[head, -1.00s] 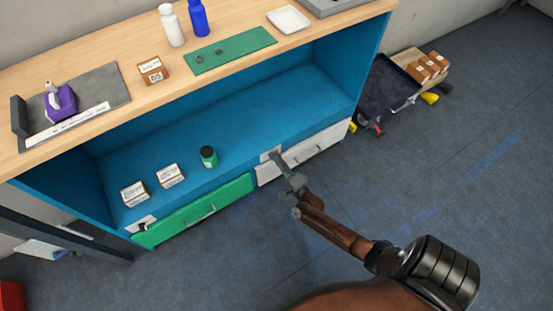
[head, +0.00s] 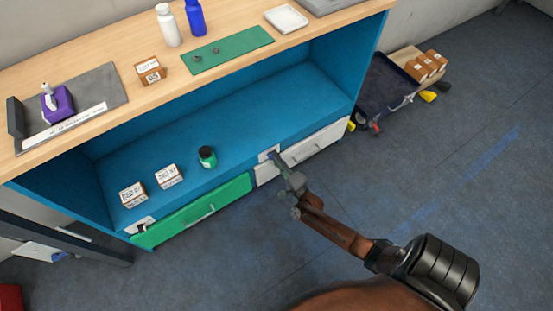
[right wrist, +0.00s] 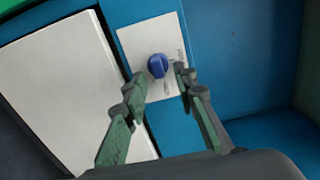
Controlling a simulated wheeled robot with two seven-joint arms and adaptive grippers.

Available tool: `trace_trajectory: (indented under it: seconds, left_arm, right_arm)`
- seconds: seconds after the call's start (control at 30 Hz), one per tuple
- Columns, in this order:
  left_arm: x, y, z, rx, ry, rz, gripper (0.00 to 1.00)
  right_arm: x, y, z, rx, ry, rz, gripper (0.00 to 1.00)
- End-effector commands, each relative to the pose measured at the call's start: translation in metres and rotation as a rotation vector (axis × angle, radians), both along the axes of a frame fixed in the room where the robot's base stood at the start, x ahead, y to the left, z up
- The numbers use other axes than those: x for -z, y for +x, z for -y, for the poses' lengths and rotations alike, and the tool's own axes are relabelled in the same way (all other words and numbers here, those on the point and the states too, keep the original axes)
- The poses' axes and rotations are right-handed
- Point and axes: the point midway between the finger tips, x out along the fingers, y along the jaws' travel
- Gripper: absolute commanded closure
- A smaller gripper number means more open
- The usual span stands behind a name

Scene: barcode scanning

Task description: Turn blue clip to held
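The blue clip (right wrist: 158,66) is a small round knob on a white plate (right wrist: 132,42) fixed to the blue cabinet front, seen in the right wrist view. Small markings sit on the plate at the knob's right. My right gripper (right wrist: 158,82) is open, its two green-and-grey fingers on either side just below the knob; I cannot tell whether they touch it. My left gripper is not in view.
A white drawer (head: 318,148) is right of the plate and a green drawer (head: 200,212) is left. A dark green jar (head: 207,157) and two white-labelled boxes (head: 168,176) stand on the blue shelf.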

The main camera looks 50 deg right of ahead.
Motion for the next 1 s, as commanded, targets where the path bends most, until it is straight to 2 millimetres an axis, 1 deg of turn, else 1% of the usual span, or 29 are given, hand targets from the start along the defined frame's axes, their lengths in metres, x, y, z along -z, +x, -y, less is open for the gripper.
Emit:
trace_trajectory:
  seconds: [0.07,0.17,0.27,0.5,0.63,0.8,1.0]
  left_arm:
    - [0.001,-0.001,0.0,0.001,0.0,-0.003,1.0]
    - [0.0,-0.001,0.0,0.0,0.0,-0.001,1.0]
    - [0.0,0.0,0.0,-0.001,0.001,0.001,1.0]
    - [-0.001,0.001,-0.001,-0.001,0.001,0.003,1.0]
    - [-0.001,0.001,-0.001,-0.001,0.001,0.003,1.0]
    - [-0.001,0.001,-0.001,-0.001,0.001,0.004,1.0]
    - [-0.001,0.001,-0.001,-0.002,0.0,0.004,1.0]
  right_arm:
    - [0.0,-0.003,-0.001,0.0,0.0,-0.001,0.74]
    - [0.002,-0.014,-0.003,0.001,0.002,-0.003,0.74]
    - [0.001,-0.032,-0.007,0.001,0.001,-0.003,0.74]
    - [0.001,-0.081,-0.018,0.002,0.001,-0.003,0.74]
    - [0.001,-0.101,-0.024,0.001,0.002,-0.003,0.74]
    - [0.001,-0.115,-0.027,0.001,0.0,-0.001,0.74]
    - [0.0,-0.117,-0.028,0.001,0.0,-0.001,0.74]
